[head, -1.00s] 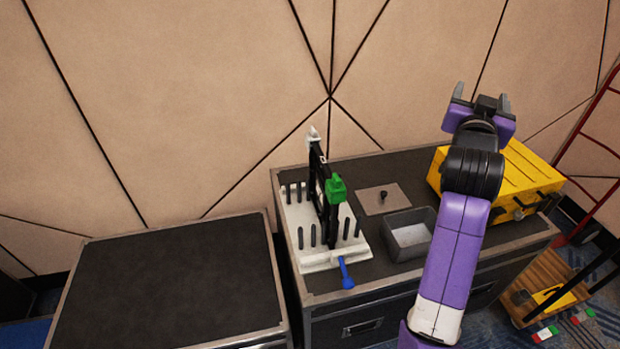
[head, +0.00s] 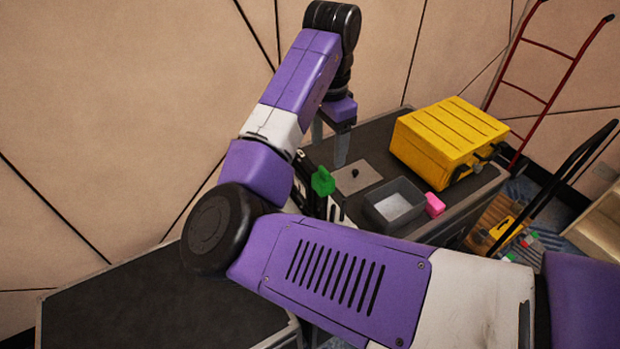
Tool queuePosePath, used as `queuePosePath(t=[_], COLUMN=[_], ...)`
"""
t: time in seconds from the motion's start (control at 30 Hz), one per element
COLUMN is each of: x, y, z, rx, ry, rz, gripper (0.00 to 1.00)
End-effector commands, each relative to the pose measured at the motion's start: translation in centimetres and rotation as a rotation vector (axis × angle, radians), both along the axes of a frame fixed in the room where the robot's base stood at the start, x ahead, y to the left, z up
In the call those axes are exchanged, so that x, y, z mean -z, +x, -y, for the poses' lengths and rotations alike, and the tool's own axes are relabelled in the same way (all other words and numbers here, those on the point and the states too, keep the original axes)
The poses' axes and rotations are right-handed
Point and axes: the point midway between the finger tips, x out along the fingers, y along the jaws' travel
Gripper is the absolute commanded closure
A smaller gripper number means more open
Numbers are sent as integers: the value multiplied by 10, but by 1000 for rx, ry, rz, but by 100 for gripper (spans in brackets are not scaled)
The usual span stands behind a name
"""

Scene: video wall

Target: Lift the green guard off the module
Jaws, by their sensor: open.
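The green guard (head: 323,181) sits at the upper corner of the black module (head: 307,196), which stands in a white rack. My arm hides most of the module and the rack; a bit of the rack's white base (head: 337,212) shows below the guard. My gripper (head: 329,140) is open and empty, pointing down just behind and above the guard. Its fingers look apart from the guard, though the exact depth gap cannot be told.
A grey open bin (head: 394,204) stands right of the rack, with a pink block (head: 434,205) beside it. A flat plate with a black knob (head: 356,177) lies behind the bin. A yellow case (head: 448,142) is at the back right. The left case top (head: 150,300) is bare.

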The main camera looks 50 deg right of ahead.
Motion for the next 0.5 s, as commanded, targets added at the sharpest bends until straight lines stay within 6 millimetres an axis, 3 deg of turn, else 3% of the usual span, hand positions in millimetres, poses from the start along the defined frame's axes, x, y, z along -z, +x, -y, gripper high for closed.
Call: queuePosePath(t=[0.1,0.5], x=[3,42], y=[-3,2], z=[-8,-7], rx=[20,22], ry=[34,33], rz=[-12,-10], gripper=[33,33])
